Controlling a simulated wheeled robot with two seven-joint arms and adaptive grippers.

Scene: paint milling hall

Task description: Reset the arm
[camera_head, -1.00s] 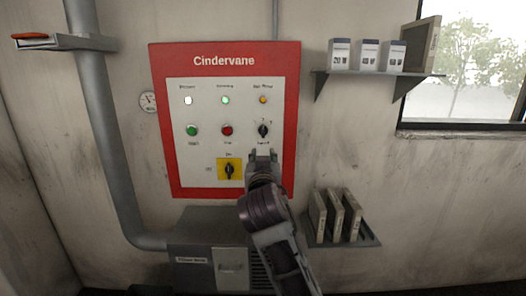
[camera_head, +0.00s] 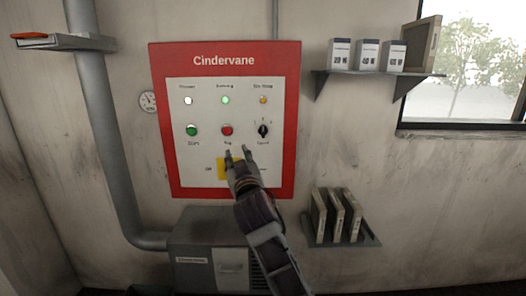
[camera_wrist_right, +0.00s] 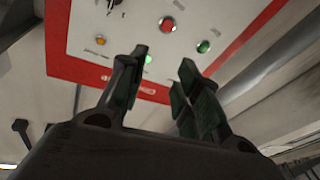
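The red-framed Cindervane control panel (camera_head: 160,120) is on the wall ahead. My right gripper (camera_head: 237,153) is in front of its lower middle, below the red button (camera_head: 227,130). It covers most of the yellow-plated rotary switch (camera_head: 222,172). The black selector (camera_head: 263,130) is up and to the right of the gripper. In the right wrist view my right gripper (camera_wrist_right: 165,62) has its two fingers apart with nothing between them. The red button (camera_wrist_right: 167,24) and green button (camera_wrist_right: 203,47) show beyond the fingertips, with the panel upside down. My left gripper is not in view.
A grey cabinet (camera_head: 205,225) stands below the panel. A low shelf (camera_head: 345,242) with upright panels is to its right. A shelf (camera_head: 375,73) with small boxes is at upper right. A grey pipe (camera_head: 105,140) runs down at left.

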